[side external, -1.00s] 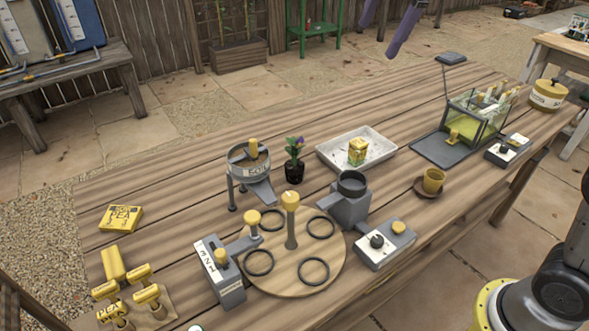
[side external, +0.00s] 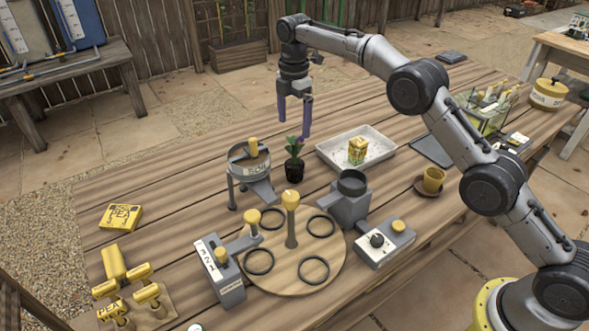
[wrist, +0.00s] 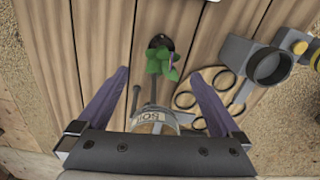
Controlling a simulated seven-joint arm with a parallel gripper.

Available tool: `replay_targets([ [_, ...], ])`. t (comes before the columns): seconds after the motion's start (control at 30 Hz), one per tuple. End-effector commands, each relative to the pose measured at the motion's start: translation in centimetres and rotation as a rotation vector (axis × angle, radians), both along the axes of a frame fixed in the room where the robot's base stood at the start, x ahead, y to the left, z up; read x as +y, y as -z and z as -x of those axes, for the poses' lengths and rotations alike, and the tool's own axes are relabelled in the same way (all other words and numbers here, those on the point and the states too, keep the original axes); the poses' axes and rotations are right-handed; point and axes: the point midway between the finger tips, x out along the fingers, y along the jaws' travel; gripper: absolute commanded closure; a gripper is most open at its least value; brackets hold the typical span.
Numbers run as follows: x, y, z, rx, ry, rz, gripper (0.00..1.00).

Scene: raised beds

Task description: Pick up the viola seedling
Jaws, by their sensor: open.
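The viola seedling (side external: 294,160) stands upright on the wooden table, with green leaves in a small black pot. In the wrist view the seedling (wrist: 160,62) is seen from above, ahead of the fingers and roughly centred between them. My gripper (side external: 294,125) is open and empty, its purple fingers pointing down above and close to the seedling. The fingers also show in the wrist view (wrist: 155,82), spread wide on both sides. I cannot tell whether a fingertip touches the leaves. The flower is mostly hidden in the side view.
A grey soil hopper (side external: 247,168) stands just left of the seedling. A white tray (side external: 383,147) with a yellow box (side external: 357,150) lies to its right. A round wooden board (side external: 275,276) with black rings and a grey cup-topped stand (side external: 349,203) are in front.

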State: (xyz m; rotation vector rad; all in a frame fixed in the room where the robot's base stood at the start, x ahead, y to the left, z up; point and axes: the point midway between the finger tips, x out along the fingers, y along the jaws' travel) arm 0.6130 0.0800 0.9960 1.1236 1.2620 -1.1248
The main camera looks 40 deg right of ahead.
Motion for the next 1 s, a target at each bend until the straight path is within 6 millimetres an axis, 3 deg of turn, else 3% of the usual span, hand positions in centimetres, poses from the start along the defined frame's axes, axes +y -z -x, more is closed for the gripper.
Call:
replay_targets([
  [0.33,0.0,6.0,0.1,0.003,0.001,0.000,0.00],
  [0.63,0.0,8.2,0.2,0.001,0.001,0.000,0.00],
  [1.0,0.0,12.6,0.3,0.000,0.001,0.000,0.00],
])
